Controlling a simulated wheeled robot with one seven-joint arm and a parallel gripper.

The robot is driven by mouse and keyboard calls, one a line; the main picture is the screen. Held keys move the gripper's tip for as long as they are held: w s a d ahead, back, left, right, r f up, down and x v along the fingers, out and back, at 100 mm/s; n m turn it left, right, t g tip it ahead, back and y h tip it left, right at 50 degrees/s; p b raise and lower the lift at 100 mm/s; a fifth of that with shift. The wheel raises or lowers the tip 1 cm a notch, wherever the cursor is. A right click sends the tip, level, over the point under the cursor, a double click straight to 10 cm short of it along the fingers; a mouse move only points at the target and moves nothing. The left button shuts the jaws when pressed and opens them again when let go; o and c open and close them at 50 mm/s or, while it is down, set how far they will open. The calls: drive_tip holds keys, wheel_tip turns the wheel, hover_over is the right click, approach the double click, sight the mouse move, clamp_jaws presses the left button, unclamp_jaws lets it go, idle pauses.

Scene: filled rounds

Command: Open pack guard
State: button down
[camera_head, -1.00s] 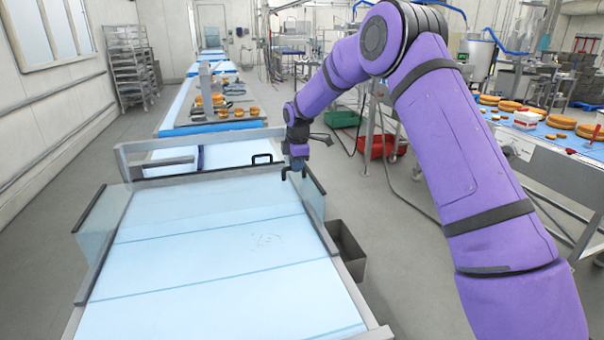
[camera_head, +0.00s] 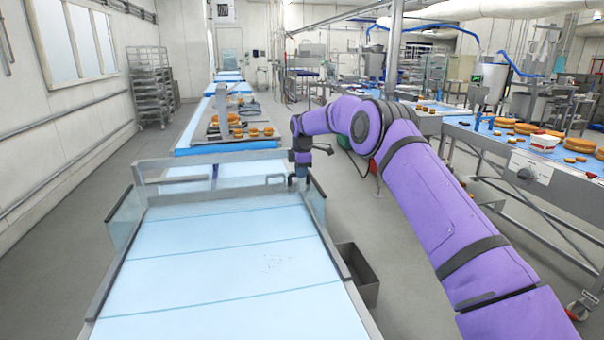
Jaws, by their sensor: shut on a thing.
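A small black handle (camera_head: 276,179) rises near the right part of that edge. My gripper (camera_head: 297,181) is at the right end of the edge, close beside the handle. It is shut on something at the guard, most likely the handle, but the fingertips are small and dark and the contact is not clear. The guard looks upright across the belt.
Clear side panels (camera_head: 124,217) flank the conveyor's far end. A grey bin (camera_head: 357,274) hangs at its right side. Further belts with round cheeses (camera_head: 243,129) lie beyond. Floor on the left is free.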

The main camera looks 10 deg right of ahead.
idle(0.3)
drive_tip(key=c, duration=1.1)
unclamp_jaws()
wheel_tip(320, 180, up, 10)
drive_tip(key=s, duration=0.2)
drive_tip(key=shift+r, duration=0.25)
